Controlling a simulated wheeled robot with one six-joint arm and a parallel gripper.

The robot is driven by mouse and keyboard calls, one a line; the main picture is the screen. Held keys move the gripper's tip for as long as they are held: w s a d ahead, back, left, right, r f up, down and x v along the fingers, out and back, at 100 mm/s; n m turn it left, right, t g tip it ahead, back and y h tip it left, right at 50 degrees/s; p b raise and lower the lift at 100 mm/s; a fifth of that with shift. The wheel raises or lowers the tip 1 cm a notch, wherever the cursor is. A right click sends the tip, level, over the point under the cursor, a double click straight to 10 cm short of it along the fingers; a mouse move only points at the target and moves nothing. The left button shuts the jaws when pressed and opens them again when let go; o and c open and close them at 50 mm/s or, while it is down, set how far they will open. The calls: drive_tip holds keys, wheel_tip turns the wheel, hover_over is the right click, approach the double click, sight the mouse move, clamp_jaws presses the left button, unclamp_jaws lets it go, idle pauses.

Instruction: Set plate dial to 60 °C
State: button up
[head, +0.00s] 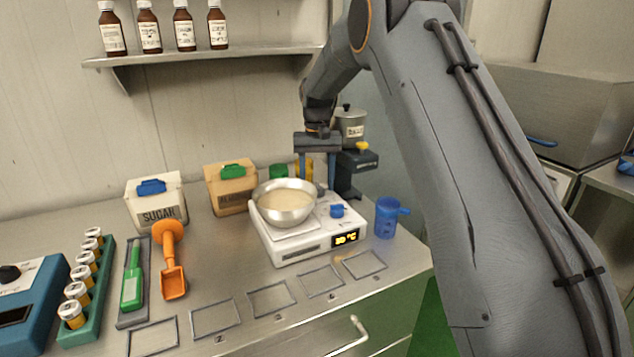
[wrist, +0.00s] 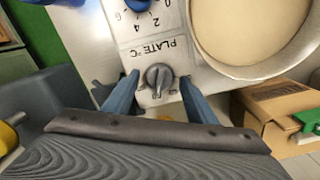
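The white hot plate (head: 300,248) stands on the counter, with a metal bowl (head: 285,212) of pale mixture on it. Its yellow display (head: 345,238) seems to read 30 °C, though the digits are small. The grey plate dial (wrist: 158,78) shows in the wrist view beside the printed "PLATE °C". My gripper (wrist: 159,84) is open, with one blue-grey finger on each side of the dial and a visible gap to it. In the head view my gripper (head: 318,170) points down at the back right of the plate. Whether the fingertips are at dial height is unclear.
A blue knob (head: 337,210) with a number scale sits on the same plate. A blue jug (head: 387,216) stands to its right. A cardboard box (head: 230,190) and a sugar bin (head: 157,202) stand left. A dark device with a pot (head: 350,124) is close behind my gripper.

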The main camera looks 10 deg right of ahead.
sight(317, 185)
wheel_tip(317, 185, up, 8)
drive_tip(key=shift+f+b, duration=0.1)
drive_tip(key=shift+b, duration=1)
